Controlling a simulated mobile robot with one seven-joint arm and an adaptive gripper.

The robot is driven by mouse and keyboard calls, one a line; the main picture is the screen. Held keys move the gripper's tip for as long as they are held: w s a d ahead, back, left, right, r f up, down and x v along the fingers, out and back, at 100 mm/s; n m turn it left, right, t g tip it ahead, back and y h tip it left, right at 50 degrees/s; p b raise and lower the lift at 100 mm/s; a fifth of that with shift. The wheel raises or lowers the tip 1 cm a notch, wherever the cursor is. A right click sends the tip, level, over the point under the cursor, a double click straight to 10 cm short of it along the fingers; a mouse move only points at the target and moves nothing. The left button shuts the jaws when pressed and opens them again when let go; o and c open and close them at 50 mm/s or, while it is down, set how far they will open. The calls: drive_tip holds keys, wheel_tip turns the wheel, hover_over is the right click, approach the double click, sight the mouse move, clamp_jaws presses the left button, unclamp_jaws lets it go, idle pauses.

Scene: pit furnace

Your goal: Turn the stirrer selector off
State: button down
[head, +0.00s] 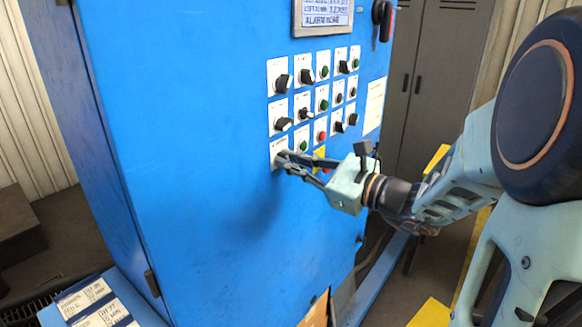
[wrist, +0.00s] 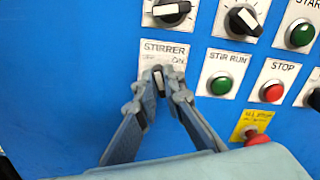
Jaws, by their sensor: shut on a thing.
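The stirrer selector is a black knob with a light pointer on a white plate labelled STIRRER, seen in the wrist view (wrist: 158,80). Its plate is at the bottom left of the button grid in the head view (head: 279,147), where the knob is mostly hidden by my fingers. My gripper (head: 288,162) reaches in from the right. In the wrist view my gripper (wrist: 158,86) has its two fingertips on either side of the knob, shut on it. The pointer stands close to upright, tilted slightly left.
Right of the selector are a green STIR RUN button (wrist: 221,84), a red STOP button (wrist: 271,91) and a red button on a yellow plate (wrist: 256,136). Another selector (wrist: 170,12) is directly above. The blue cabinet (head: 200,210) is bare left and below.

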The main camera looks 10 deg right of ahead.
drive_tip(key=shift+n+b, duration=0.85)
drive_tip(key=shift+n, duration=0.05)
drive_tip(key=c, duration=2)
unclamp_jaws()
drive_tip(key=shift+c, duration=0.2)
drive_tip(key=shift+s, duration=0.1)
drive_tip(key=v, duration=1.2)
